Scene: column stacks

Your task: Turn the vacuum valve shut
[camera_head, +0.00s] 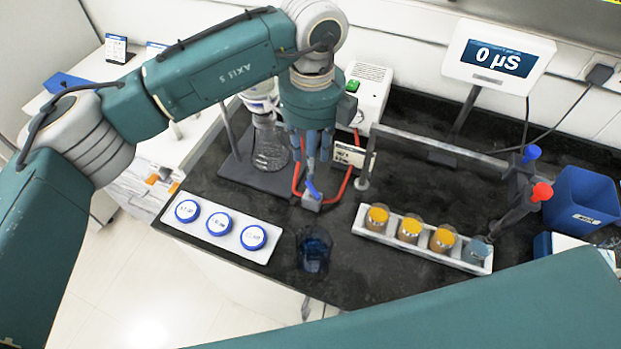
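The vacuum valve (312,199) is a small pale block with a blue handle, set in red tubing on the dark bench. Its blue handle slants up to the left. My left gripper (312,162) points down just above the handle, with its dark blue-teal fingers close to it. I cannot tell whether they touch the handle or how far apart the tips are. My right gripper is out of view; only a teal part of my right arm crosses the bottom right.
A glass flask (271,150) stands behind left of the valve, and a white pump box (366,92) behind it. A tray of blue-lidded jars (272,262), a dark blue beaker (313,252) and a rack of vials (368,233) stand in front. Red and blue stopcocks (541,191) are at right.

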